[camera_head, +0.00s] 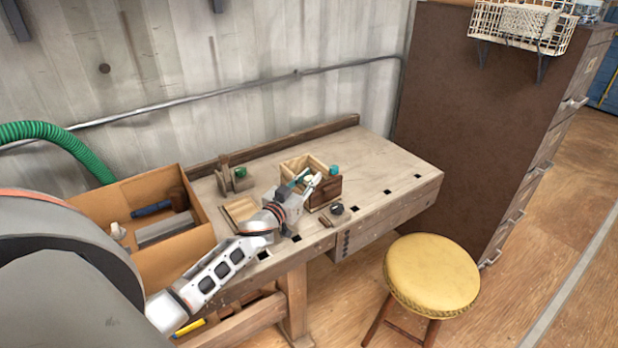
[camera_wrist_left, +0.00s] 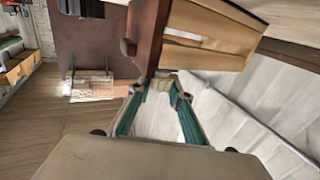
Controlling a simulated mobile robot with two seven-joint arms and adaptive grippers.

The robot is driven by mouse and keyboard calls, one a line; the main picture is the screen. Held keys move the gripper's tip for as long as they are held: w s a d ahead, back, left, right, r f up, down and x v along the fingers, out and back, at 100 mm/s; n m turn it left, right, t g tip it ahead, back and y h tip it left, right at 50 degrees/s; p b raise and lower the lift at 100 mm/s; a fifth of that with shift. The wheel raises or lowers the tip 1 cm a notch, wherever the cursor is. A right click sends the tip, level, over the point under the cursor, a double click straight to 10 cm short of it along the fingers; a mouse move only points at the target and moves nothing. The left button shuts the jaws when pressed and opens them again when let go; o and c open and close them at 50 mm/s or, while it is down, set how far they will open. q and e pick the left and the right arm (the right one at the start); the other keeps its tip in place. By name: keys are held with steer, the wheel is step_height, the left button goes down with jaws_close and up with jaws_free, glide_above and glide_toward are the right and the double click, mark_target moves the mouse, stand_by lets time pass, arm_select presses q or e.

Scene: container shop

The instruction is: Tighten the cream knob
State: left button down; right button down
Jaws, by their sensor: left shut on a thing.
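My left gripper (camera_head: 316,178) reaches over the workbench (camera_head: 382,153) to a small wooden box (camera_head: 293,164) with a dark brown front. In the left wrist view, its teal fingers (camera_wrist_left: 162,88) are closed in on a small cream piece, which looks like the cream knob (camera_wrist_left: 159,85), beside the dark brown part of the box (camera_wrist_left: 146,35). The knob is mostly hidden between the fingertips there, and I cannot make it out in the head view. How far it is screwed in does not show. My right gripper is not in view.
A wooden lid or tray (camera_head: 240,209) and a small wooden fixture (camera_head: 226,180) lie left of the box. A dark round piece (camera_head: 337,208) lies in front. A cardboard box (camera_head: 133,192) with tools stands left. A yellow stool (camera_head: 433,275) and brown cabinet (camera_head: 475,130) are right.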

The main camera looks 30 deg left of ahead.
arm_select(q)
steer(key=c, duration=1.8)
jaws_free()
steer(key=shift+s, duration=0.15)
steer(key=s, duration=1.1)
steer(key=shift+s+d, duration=0.25)
steer(key=shift+s, duration=0.1)
